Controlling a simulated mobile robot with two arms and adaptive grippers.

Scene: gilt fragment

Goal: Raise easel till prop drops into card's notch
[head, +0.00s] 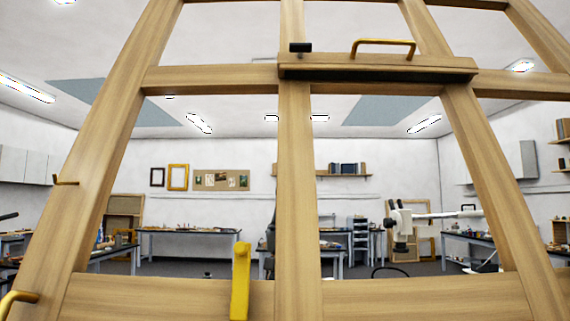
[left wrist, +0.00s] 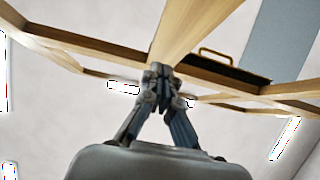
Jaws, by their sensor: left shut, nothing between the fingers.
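The wooden easel (head: 297,180) fills the head view close in front of me, with posts, crossbars and a ledge (head: 375,66) that carries a brass handle (head: 383,42). A yellow bar (head: 240,285) stands upright at the lower crossbar; I cannot tell whether it is the prop. My left gripper (left wrist: 158,72) shows in the left wrist view, shut and empty, below the easel's wooden members (left wrist: 185,35). I cannot make out the card or its notch. My right gripper is out of view.
Behind the easel are work tables (head: 186,232), a white jointed-arm instrument (head: 402,222), a pinboard (head: 221,180) and a wall shelf (head: 320,174). The grey floor between easel and tables looks mostly clear.

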